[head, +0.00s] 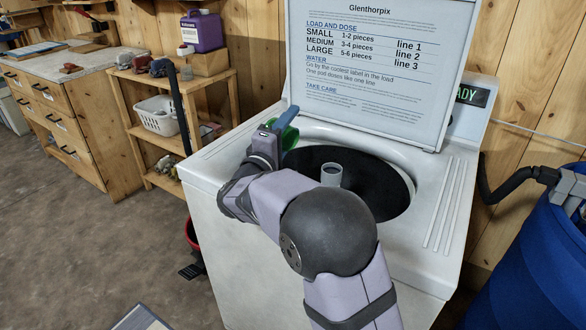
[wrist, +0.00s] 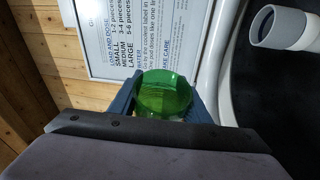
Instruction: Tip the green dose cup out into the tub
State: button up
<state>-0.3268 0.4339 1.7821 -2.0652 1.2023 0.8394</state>
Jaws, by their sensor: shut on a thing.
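The green dose cup (head: 290,137) is held in my gripper (head: 277,130) in the head view, at the back left rim of the washer opening. In the wrist view the translucent green cup (wrist: 165,92) sits between the two blue fingers of my gripper (wrist: 165,100), which are shut on it. I cannot tell how far the cup is tilted or what is in it. The tub (head: 383,187) is the dark round opening in the washer top, to the right of the cup. A grey post (head: 331,174) stands in its middle, and my arm hides its front left part.
The white washer's raised lid (head: 375,60) stands behind the opening, close to the gripper. A blue barrel (head: 535,260) with a black hose is at the right. A wooden shelf (head: 150,135) with a white basket (head: 158,116) and a purple jug (head: 202,32) is at the left.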

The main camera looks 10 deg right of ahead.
jog(key=n+p, duration=0.1)
jog(key=p, duration=0.2)
jog(key=n+p, duration=0.1)
jog(key=p, duration=0.2)
jog(key=shift+w+a+f+g+y, duration=0.2)
jog(key=shift+w+f+g+y, duration=0.1)
jog(key=shift+f+y, duration=0.1)
jog(key=n+p, duration=0.1)
jog(key=p, duration=0.2)
jog(key=shift+w+r, duration=0.1)
